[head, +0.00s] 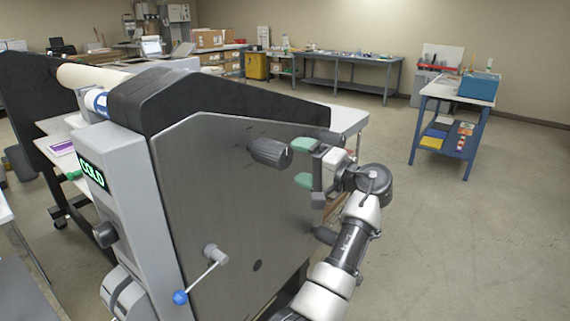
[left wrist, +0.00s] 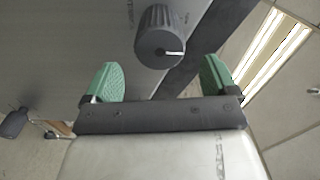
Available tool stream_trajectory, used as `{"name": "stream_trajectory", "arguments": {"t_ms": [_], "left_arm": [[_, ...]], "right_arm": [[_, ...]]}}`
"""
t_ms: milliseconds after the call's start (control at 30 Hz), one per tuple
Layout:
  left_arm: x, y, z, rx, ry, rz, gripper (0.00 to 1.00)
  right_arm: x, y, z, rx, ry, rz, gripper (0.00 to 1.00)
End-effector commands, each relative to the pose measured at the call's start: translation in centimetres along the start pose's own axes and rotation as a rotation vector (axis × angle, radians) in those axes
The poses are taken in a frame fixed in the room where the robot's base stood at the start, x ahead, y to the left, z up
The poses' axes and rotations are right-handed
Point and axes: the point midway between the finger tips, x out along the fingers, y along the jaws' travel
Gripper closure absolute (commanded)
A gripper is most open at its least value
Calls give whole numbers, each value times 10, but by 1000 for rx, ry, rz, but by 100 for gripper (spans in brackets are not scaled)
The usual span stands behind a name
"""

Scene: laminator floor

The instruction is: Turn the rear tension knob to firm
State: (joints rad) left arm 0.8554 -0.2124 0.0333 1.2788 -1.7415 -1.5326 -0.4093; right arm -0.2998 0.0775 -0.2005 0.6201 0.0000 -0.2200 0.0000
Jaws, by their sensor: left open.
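A dark ribbed knob (head: 270,152) sticks out from the upper part of the laminator's grey side panel (head: 215,190). In the left wrist view the same knob (left wrist: 160,37) shows its end face with a white pointer line toward the right. My left gripper (head: 303,163) is open, its green fingers just right of the knob in the head view. In the left wrist view my left gripper (left wrist: 162,80) has its fingers spread wide, with the knob beyond and between them, apart from both. No firm marking is readable. My right gripper is not in view.
A crank lever with a blue ball end (head: 181,297) sits lower on the panel. A second dark knob (head: 105,235) is on the front, below a green COLD display (head: 92,174). A blue-framed cart (head: 450,125) stands right; the floor between is clear.

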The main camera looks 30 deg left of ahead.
Motion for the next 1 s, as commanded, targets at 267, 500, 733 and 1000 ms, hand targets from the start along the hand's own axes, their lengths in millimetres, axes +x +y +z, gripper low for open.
{"name": "stream_trajectory", "arguments": {"t_ms": [267, 500, 733, 1000], "left_arm": [[-30, 1, 0, 1, -1, 0, 12], [-32, 0, 0, 1, -1, -1, 12], [-31, 0, 0, 1, -1, -1, 12], [-29, 70, -12, 101, 126, 56, 12]], "right_arm": [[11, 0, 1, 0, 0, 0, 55], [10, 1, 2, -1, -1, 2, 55], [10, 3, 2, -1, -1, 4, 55], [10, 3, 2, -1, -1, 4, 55]]}}
